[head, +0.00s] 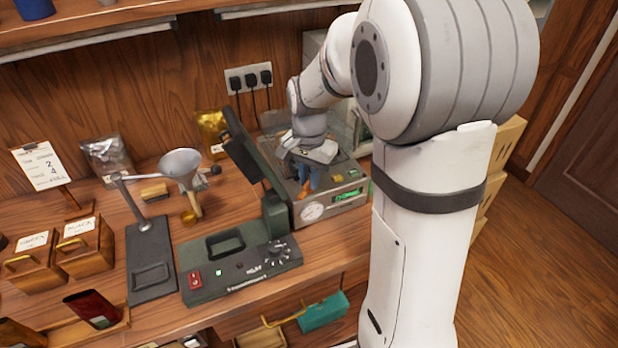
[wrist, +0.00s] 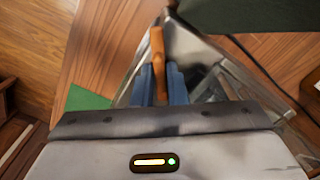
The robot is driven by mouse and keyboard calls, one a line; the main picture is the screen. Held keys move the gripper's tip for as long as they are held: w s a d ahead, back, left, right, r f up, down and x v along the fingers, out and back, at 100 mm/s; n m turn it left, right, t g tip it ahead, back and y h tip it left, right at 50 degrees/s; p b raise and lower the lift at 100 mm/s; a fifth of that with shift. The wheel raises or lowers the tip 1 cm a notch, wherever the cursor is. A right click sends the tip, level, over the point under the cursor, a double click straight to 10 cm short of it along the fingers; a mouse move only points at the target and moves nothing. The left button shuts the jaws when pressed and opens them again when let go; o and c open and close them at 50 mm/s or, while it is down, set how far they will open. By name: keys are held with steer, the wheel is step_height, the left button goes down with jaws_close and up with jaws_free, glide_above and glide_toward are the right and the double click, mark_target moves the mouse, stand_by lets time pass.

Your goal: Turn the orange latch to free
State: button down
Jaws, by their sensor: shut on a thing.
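The orange latch (wrist: 156,48) stands out between my gripper's blue fingers (wrist: 160,86) in the wrist view. My gripper is shut on it. In the head view my gripper (head: 312,182) is low over the front left of a grey machine (head: 345,205) with a round dial and a green display. A little orange of the latch (head: 304,191) shows beside the fingers there. The fingers hide part of the latch, and I cannot tell which position it is turned to.
A dark green device (head: 235,265) with a raised lid stands close on the left of the machine. A funnel stand (head: 150,245) and wooden boxes (head: 85,245) are further left. A clear cover stands behind my gripper. The wooden bench front is partly clear.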

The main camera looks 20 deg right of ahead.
steer(key=m, duration=0.3)
steer(key=shift+m, duration=0.4)
steer(key=shift+m+b, duration=0.45)
steer(key=shift+m, duration=1.35)
steer(key=c, duration=1.5)
jaws_free()
steer(key=shift+r, duration=0.15)
step_height(320, 180, up, 8)
steer(key=shift+f, duration=0.2)
